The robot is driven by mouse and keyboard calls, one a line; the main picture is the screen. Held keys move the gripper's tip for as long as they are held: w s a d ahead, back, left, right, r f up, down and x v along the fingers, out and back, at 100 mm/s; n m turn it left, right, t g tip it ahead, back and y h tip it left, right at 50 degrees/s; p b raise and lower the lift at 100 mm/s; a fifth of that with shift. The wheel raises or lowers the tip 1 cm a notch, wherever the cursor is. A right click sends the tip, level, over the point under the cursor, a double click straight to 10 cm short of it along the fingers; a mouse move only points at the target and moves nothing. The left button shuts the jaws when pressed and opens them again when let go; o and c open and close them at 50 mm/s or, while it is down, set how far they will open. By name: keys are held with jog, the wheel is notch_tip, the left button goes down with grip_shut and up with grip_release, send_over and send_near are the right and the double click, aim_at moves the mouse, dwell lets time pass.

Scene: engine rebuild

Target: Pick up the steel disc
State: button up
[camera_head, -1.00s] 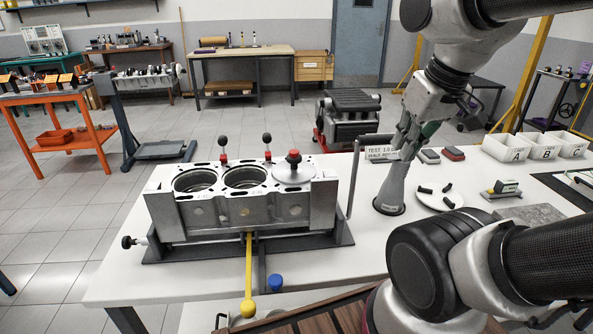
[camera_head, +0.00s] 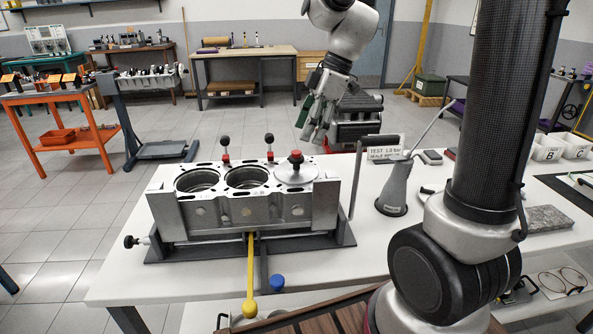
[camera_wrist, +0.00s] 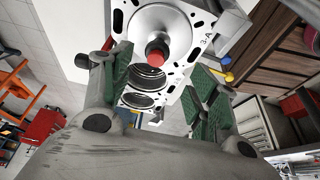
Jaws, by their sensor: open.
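Two more black-topped red handles (camera_head: 225,150) stand along the back of the block. A thin upright post (camera_head: 355,190), a sign reading TEST (camera_head: 384,148) and a grey oil can (camera_head: 395,185) stand to the right. A yellow lever (camera_head: 250,280) sticks out in front.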

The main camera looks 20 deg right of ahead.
aim_at(297, 151)
jog(key=shift+w+a+f+n, duration=0.45)
jog(key=shift+a+f+n, duration=0.05)
jog(key=shift+f, duration=0.15)
jog(key=x, duration=0.7)
jog(key=shift+s+d+f, duration=0.1)
jog(key=shift+s+f, duration=0.05)
grip_shut()
